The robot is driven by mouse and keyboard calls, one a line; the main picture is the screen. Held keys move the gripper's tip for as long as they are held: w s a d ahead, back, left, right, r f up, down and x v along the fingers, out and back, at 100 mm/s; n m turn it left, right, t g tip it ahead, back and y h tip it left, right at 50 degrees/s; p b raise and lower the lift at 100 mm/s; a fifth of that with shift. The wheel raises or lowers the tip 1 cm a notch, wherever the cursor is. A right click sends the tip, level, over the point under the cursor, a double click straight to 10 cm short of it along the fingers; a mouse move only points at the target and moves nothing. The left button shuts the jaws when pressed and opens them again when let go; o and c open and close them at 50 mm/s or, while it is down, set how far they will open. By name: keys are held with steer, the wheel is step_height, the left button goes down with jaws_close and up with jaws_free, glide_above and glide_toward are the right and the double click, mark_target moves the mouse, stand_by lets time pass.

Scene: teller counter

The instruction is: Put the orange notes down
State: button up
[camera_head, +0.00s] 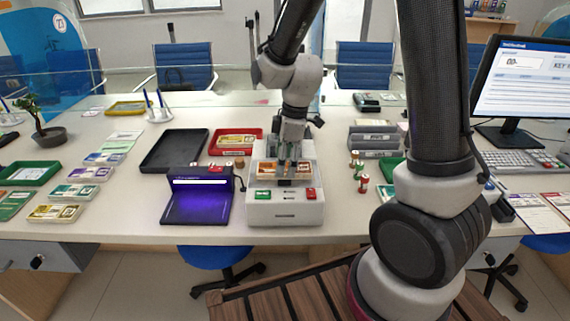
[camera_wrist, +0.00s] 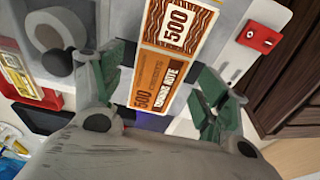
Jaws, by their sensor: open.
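The orange notes (camera_head: 270,172) lie in the top of the grey-white counting machine (camera_head: 285,210) on the counter. In the wrist view, the top orange note (camera_wrist: 160,72) shows "500" and lies between the two green-padded fingers. My gripper (camera_head: 289,163) is over the machine's top; in the wrist view my gripper (camera_wrist: 163,82) is open, with a gap on each side of the note.
A red tray (camera_head: 218,151) with notes, an empty black tray (camera_head: 150,164) and a purple-lit device (camera_head: 197,205) stand to the left. Grey boxes (camera_head: 375,140) and small rolls (camera_head: 362,184) stand to the right. Note stacks lie far left.

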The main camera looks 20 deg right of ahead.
step_height(320, 180, up, 10)
steer(key=d, duration=0.1)
steer(key=s+d+r+m+t, duration=0.1)
steer(key=s+d+r+m, duration=0.2)
steer(key=s, duration=0.3)
steer(key=s+d+r+m+t+h, duration=0.1)
steer(key=s+d+r+m, duration=0.2)
steer(key=s+d+m, duration=0.3)
steer(key=s+d+r+m+t, duration=0.1)
steer(key=s+d+r+m, duration=0.2)
steer(key=s, duration=0.4)
steer(key=shift+d+r+m+t+h, duration=0.35)
steer(key=shift+d+m, duration=0.55)
steer(key=shift+m, duration=0.3)
